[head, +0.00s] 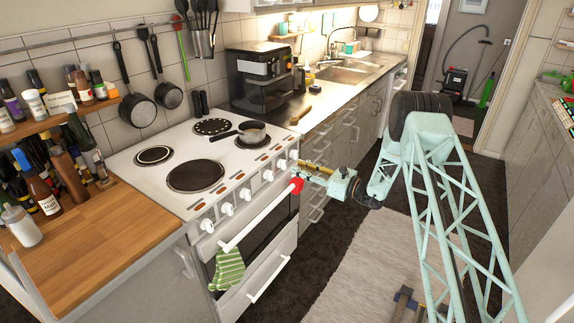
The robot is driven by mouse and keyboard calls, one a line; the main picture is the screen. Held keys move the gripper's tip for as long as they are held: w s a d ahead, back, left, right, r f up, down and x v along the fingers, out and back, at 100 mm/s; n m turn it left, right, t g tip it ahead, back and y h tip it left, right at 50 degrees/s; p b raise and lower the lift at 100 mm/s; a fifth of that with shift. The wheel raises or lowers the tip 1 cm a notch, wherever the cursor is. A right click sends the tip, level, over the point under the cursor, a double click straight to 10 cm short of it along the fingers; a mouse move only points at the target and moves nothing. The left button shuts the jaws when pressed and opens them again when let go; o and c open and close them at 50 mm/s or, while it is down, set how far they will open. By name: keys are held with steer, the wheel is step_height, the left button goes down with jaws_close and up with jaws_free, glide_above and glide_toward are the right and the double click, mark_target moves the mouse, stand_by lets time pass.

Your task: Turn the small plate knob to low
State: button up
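The white cooker (130,172) has a row of white knobs on its front edge, including a left one (207,225), a middle one (245,194) and a right one (267,175). Their settings are too small to read, and I cannot tell which knob belongs to which plate. A small dark plate (154,155) is at the left, with a large one (195,176) in front of the dotted one (212,127). My gripper (302,172) is at the panel's right end, beside the rightmost knobs. Its fingertips are small and partly hidden, and contact is unclear.
Wooden worktop (105,245) lies left.

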mark_target(286, 162)
steer(key=shift+b+x, duration=0.5)
steer(key=shift+x, duration=2.95)
steer(key=c, duration=0.9)
steer(key=shift+m, duration=0.5)
steer(key=shift+w+d+f+m+p, duration=0.1)
steer(key=shift+w+m+p, duration=0.1)
steer(key=shift+m, duration=1.05)
steer(key=shift+w+d+f+m+p, duration=0.1)
steer(key=shift+w+m+p, duration=0.15)
steer(key=shift+m, duration=1.05)
steer(key=shift+w+d+f+m+p, duration=0.1)
steer(key=shift+m+p, duration=0.1)
steer(key=shift+m, duration=1.05)
